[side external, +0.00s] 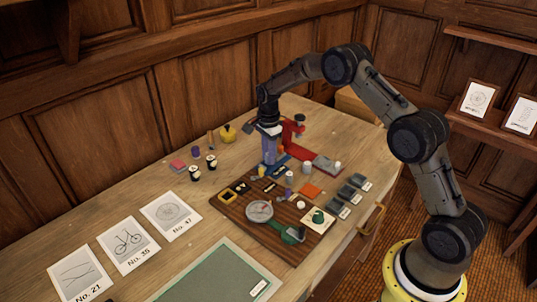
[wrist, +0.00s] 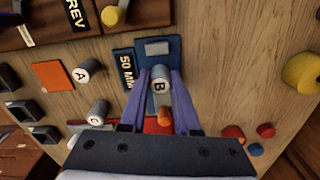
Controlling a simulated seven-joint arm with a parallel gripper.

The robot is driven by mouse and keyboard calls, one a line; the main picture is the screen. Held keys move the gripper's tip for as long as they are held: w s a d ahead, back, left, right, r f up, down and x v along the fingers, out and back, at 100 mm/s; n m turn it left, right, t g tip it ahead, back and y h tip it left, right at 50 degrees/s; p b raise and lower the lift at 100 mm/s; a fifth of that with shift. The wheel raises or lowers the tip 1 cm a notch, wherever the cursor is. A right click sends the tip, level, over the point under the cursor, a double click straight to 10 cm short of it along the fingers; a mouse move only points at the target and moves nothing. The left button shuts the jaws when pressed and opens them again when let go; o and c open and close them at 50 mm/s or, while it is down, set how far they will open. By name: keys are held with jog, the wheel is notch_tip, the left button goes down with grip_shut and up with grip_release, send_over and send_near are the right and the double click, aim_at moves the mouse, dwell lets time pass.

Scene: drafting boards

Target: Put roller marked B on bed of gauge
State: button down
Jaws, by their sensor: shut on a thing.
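Roller B (wrist: 160,80), a grey cylinder with a pale end marked B, stands between the two purple fingers of my gripper (wrist: 161,73) in the wrist view. My gripper is shut on it. The blue gauge (wrist: 148,62) lies directly below and around it, with a grey block at one end and a "50 MM" label beside it. I cannot tell whether the roller touches the bed. In the side view my gripper (side external: 268,160) points straight down at the blue gauge (side external: 279,168), and its fingers hide the roller.
Roller A (wrist: 86,72) and roller C (wrist: 97,113) stand near the gauge. An orange square (wrist: 52,77) lies beside them. A red stand (side external: 292,135) is close behind my gripper. A wooden board (side external: 233,208) with a dial and small parts lies in front.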

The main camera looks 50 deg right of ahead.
jog(key=shift+f, duration=0.3)
jog(key=shift+c, duration=1.2)
grip_release()
jog(key=shift+r, duration=0.1)
jog(key=shift+r, duration=3.4)
